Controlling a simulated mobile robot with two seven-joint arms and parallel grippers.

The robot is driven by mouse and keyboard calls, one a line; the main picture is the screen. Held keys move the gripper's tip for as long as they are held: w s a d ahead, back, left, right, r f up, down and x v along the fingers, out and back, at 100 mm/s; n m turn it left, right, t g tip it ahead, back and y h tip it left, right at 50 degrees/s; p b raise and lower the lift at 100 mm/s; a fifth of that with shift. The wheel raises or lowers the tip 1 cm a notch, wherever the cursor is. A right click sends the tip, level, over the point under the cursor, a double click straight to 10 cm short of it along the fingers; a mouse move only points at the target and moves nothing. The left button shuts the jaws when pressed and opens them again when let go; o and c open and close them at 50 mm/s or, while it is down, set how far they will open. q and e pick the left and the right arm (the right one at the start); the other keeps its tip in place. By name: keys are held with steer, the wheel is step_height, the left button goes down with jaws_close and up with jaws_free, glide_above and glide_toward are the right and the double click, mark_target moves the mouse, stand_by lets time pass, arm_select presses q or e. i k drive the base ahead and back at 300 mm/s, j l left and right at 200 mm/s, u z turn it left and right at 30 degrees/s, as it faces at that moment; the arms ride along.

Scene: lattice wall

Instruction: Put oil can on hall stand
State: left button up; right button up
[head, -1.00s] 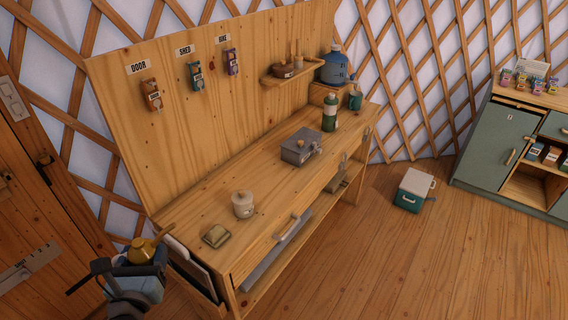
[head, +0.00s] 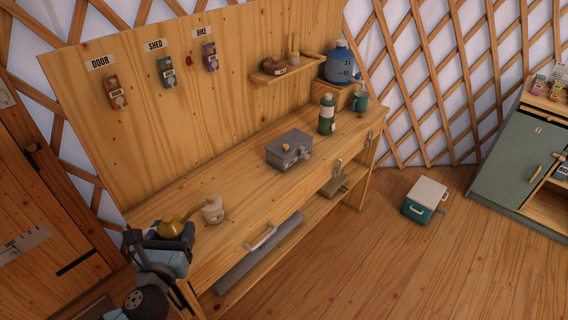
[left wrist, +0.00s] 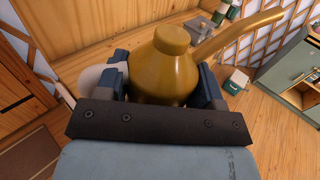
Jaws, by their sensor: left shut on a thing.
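The oil can (head: 172,228) is brass yellow with a long thin spout pointing right. My left gripper (head: 168,238) is shut on it. The can shows close up in the left wrist view (left wrist: 165,65), upright between the blue fingers, its spout reaching up to the right. The hall stand appears to be the wooden bench (head: 245,185) with a tall back panel. The gripper and can overlap its near left corner in the head view; I cannot tell whether the can touches the top. My right gripper is out of view.
A white jar (head: 213,209) stands beside the spout. A grey box (head: 289,150), a green bottle (head: 327,115) and a teal mug (head: 360,101) stand farther along the top. Bare wood lies between jar and box. A cooler (head: 425,198) sits on the floor.

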mark_target(250, 191)
steer(key=i+l, duration=0.4)
steer(key=l, duration=0.15)
steer(key=i+l, duration=0.45)
steer(key=l, duration=0.1)
